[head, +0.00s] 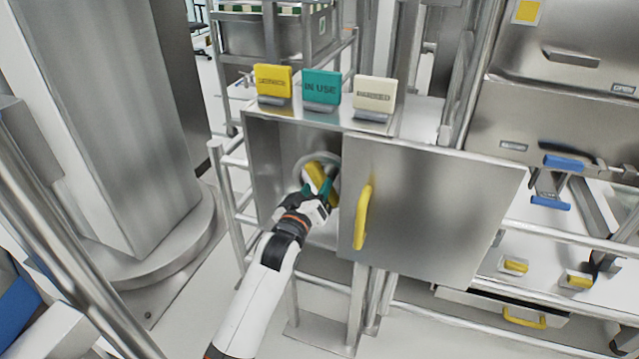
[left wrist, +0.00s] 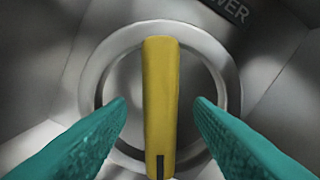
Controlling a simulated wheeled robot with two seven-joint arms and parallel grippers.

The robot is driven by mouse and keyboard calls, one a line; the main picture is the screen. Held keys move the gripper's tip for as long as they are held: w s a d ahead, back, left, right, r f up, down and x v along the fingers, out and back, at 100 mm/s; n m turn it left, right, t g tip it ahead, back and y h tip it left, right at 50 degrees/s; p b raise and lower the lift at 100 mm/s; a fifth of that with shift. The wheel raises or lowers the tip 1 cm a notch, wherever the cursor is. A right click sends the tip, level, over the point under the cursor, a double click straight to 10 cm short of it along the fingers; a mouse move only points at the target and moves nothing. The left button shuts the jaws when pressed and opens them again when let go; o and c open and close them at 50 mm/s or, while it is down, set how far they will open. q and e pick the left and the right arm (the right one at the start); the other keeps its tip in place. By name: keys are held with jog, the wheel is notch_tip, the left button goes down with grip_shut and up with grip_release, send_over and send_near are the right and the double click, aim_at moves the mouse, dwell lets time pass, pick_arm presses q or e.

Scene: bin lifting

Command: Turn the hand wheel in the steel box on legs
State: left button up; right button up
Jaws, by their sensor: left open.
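The steel box on legs (head: 270,150) stands in the middle of the head view, its door (head: 440,205) swung open to the right with a yellow handle (head: 361,215). Inside is a round metal ring with a yellow grip bar (head: 316,174) across it, the hand wheel. In the left wrist view the yellow bar (left wrist: 160,105) stands upright, with a dark mark at its lower end. My left gripper (head: 322,186) reaches into the box. Its green fingers (left wrist: 160,125) are open, one on each side of the bar, with a gap on both sides. My right gripper is not in view.
Yellow, green and white signs (head: 321,90) stand on the box top. A steel rail (head: 228,200) runs left of the box, near a wide column (head: 120,130). Steel cabinets (head: 545,120) and a drawer with a yellow handle (head: 524,318) are at the right.

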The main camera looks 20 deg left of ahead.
aim_at(318, 185)
pick_arm(q)
jog(key=shift+w, duration=1.8)
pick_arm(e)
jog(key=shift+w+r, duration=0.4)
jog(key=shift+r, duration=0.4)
